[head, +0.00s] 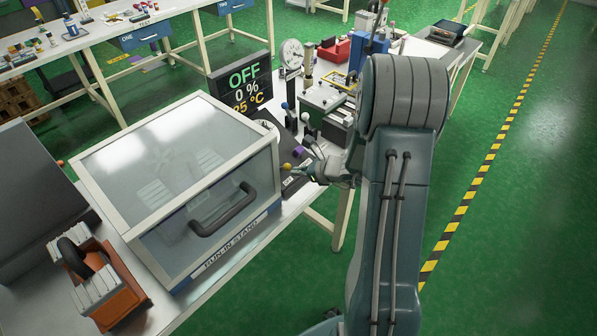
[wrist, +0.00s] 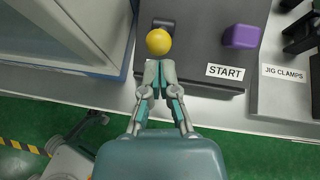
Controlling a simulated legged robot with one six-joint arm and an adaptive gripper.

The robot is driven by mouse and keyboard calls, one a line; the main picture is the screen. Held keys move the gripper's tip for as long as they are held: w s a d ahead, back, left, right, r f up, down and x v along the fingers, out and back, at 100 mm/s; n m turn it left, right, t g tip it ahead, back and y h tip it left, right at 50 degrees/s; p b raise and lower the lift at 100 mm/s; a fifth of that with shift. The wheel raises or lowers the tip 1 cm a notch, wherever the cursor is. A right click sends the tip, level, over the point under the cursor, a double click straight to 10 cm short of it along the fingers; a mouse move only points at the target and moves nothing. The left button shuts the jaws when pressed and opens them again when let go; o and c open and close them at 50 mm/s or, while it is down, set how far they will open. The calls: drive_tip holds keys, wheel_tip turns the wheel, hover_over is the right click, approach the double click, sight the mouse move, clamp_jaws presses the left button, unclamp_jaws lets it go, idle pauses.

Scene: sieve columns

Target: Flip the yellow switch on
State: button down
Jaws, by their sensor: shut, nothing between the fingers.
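The yellow switch (wrist: 159,42) shows as a round yellow knob at the front of a dark control panel (wrist: 200,62), left of a START label. In the head view the yellow knob (head: 286,166) is just right of the run-in stand's box. My gripper (wrist: 159,66) is shut and empty, its fingertips right at the near side of the knob. I cannot tell whether they touch it. In the head view my gripper (head: 300,171) reaches in from the right, beside the knob. The display (head: 243,82) reads OFF, 0 % and 25 °C.
A purple block-shaped knob (wrist: 241,36) sits right of the yellow one. The run-in stand (head: 180,190), with a clear lid and dark handle, stands close on the left. A JIG CLAMPS plate (wrist: 288,75) lies to the right. The bench's front edge is beneath my gripper.

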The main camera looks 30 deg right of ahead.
drive_tip(key=shift+w+a+r+g+h, duration=0.1)
drive_tip(key=shift+w+r+g+h, duration=0.3)
drive_tip(key=shift+r+g, duration=0.4)
drive_tip(key=shift+w+a+r+g, duration=0.35)
drive_tip(key=shift+w+r+g, duration=0.15)
drive_tip(key=shift+w+r, duration=0.35)
drive_tip(key=shift+w+a+r, duration=0.2)
drive_tip(key=shift+w+r, duration=0.05)
drive_tip(key=shift+w, duration=0.2)
drive_tip(key=shift+w+a+r, duration=0.15)
drive_tip(key=shift+w+r, duration=0.05)
drive_tip(key=shift+w, duration=0.25)
drive_tip(key=shift+r, duration=0.8)
